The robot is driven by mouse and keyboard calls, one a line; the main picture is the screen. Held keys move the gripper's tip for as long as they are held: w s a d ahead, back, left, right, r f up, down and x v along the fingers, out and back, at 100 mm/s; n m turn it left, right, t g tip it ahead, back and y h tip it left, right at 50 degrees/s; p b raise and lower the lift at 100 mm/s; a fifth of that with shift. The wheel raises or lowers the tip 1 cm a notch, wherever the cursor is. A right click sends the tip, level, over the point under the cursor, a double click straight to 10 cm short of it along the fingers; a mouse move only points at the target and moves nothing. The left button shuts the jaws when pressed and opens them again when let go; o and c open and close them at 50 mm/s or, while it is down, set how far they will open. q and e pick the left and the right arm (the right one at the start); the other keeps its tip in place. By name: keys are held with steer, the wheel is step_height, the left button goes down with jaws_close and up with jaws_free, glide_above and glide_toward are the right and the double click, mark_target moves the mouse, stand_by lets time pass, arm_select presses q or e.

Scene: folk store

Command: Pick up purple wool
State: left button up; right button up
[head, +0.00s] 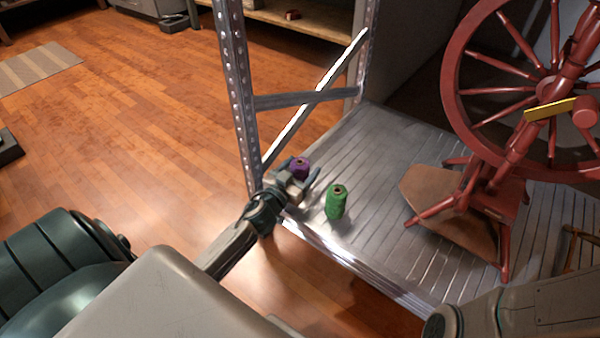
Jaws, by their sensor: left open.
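The purple wool (301,167) is a small spool at the left end of the metal shelf (385,150), near the upright post. My left gripper (297,182) is open at the wool, with its fingers pointing toward it. The gripper hides the lower part of the wool, so I cannot tell whether the fingers touch it. My right gripper is not in view.
A green spool (336,202) stands upright on the shelf, just right of my left gripper. A red spinning wheel (490,180) stands further right. A metal post (238,95) and diagonal brace rise beside the wool. The wooden floor at left is mostly clear.

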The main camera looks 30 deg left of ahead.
arm_select(q)
steer(key=shift+w, duration=0.1)
steer(key=c, duration=1.1)
steer(key=shift+o, duration=0.2)
steer(key=shift+r, duration=0.15)
